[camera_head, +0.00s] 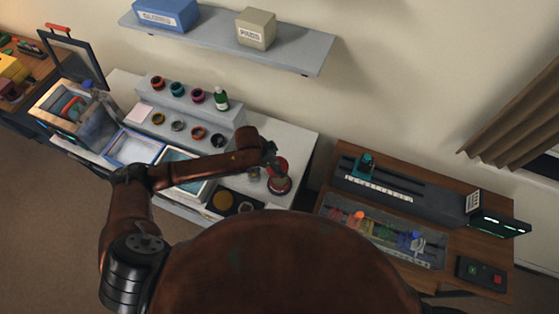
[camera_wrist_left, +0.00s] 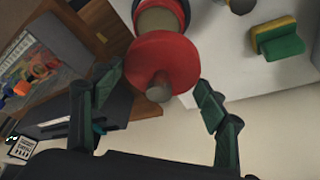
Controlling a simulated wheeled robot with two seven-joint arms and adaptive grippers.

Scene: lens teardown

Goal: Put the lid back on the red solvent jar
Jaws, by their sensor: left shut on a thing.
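The red lid (camera_wrist_left: 165,60), a round disc with a grey knob (camera_wrist_left: 158,88), sits between the two dark green fingers of my left gripper (camera_wrist_left: 157,76) in the left wrist view. The gripper is shut on the lid. The red solvent jar (camera_head: 280,185) stands on the white bench in the head view, just below my left gripper (camera_head: 277,163). In the wrist view the jar (camera_wrist_left: 162,20) shows a tan round inside its red rim, partly hidden behind the lid. The exact gap between lid and jar cannot be told. My right gripper is not in view.
A yellow and green sponge (camera_wrist_left: 277,38) lies on the white bench near the jar. A wooden desk (camera_head: 455,250) is to the right, across a gap.

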